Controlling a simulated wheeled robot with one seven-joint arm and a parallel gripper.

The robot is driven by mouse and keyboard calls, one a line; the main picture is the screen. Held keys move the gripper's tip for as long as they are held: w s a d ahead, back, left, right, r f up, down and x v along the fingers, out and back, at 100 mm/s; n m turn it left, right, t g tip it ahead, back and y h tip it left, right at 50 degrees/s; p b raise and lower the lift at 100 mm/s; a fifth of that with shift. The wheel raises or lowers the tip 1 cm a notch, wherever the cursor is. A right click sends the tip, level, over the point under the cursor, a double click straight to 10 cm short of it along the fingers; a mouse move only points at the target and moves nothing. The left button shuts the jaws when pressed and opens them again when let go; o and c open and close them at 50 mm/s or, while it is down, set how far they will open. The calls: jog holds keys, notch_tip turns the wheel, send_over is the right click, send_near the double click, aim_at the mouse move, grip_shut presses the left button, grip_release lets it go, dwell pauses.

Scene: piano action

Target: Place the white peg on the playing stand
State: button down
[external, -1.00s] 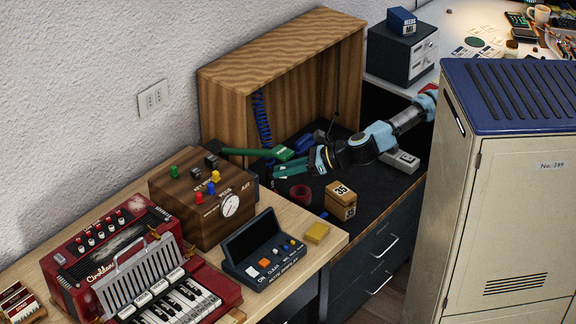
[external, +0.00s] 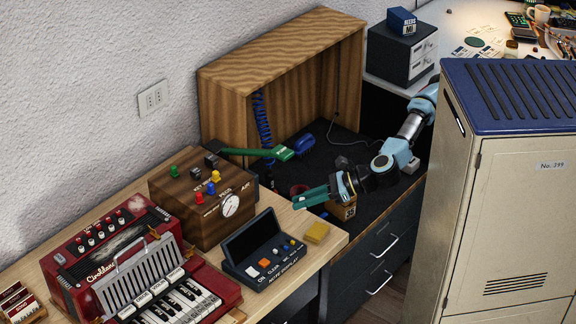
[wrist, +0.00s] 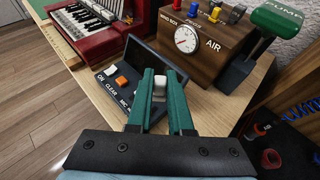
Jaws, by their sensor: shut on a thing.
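My gripper (wrist: 160,76) has two green fingers, which are shut on the white peg (wrist: 159,87) in the wrist view. The wooden wind box (external: 204,197) has a gauge and several coloured pegs on top. The red accordion (external: 137,262) stands at the left. No label shows which thing is the playing stand.
A yellow block (external: 316,232) lies near the bench's front edge. A numbered wooden block (external: 342,209) is partly hidden behind my gripper. A green pump handle (external: 277,152) reaches out behind the wind box. A tall locker (external: 515,190) stands at the right.

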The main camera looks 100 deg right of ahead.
jog(key=w+d+r+p, duration=0.2)
jog(key=w+p, duration=0.5)
jog(key=p, duration=0.4)
jog(key=w+a+f+p, duration=0.2)
jog(key=a+f+p, duration=0.2)
jog(key=p, duration=0.7)
jog(key=shift+w+f+p, duration=0.25)
jog(key=shift+f+p, duration=0.15)
jog(key=shift+f, duration=0.55)
